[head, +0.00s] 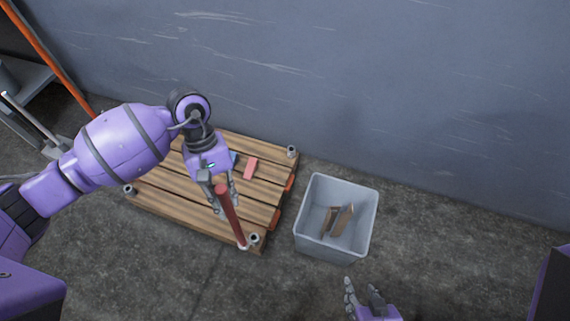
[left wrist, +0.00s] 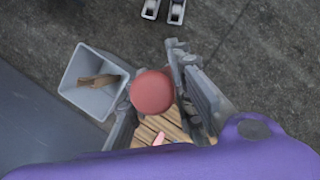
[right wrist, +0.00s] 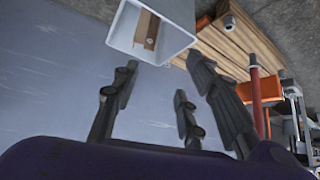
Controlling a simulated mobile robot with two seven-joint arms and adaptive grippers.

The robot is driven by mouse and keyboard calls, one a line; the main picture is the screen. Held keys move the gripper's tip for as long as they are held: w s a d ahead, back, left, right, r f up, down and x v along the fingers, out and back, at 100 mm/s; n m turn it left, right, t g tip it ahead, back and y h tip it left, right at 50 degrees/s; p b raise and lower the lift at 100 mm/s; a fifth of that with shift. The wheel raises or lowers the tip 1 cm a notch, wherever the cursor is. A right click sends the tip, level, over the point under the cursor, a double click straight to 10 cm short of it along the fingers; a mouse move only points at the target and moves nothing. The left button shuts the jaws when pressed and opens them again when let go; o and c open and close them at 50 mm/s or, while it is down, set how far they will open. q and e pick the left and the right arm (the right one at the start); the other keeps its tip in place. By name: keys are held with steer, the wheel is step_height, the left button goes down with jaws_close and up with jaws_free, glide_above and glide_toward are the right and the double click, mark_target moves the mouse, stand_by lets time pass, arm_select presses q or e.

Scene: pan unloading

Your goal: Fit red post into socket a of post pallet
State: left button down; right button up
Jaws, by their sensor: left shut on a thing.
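The red post (head: 230,214) is held in my left gripper (head: 222,193), tilted in the head view, with its pale lower end near the pallet's front right corner. Its round top shows between the fingers in the left wrist view (left wrist: 152,92). The wooden post pallet (head: 180,205) lies on the floor with grey corner sockets. One socket (head: 254,238) shows just right of the post's lower end; the post appears beside it, not in it. Others are at the back right (head: 291,151) and left (head: 129,190). No socket letter is readable. My right gripper (head: 364,287) is open and empty.
A pink block (head: 251,168) and a partly hidden blue thing (head: 234,158) lie on the pallet. A grey bin (head: 307,235) with brown pieces stands right of it. The wall is behind. Floor right of the bin is clear.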

arm_select(q)
steer(key=w+f+n+t+b, duration=0.2)
steer(key=w+f+n+b, duration=0.1)
steer(key=f+n, duration=0.3)
steer(key=w+f+n+t+h+b, duration=0.1)
steer(key=w+f+n+t+b, duration=0.1)
steer(key=f+n+b, duration=0.3)
steer(key=w+f+n+t+h+b, duration=0.1)
steer(key=w+f+n+t+b, duration=0.1)
steer(key=w+f+n+b, duration=0.2)
step_height(320, 180, down, 5)
steer(key=w+n, duration=0.1)
steer(key=n, duration=0.2)
steer(key=shift+a+f, duration=0.15)
arm_select(e)
step_height(320, 180, down, 12)
steer(key=s, duration=0.2)
steer(key=shift+s+g, duration=0.2)
steer(key=shift+g, duration=0.2)
arm_select(q)
steer(key=shift+s, duration=0.1)
arm_select(e)
steer(key=shift+w+r, duration=0.1)
steer(key=shift+r, duration=0.1)
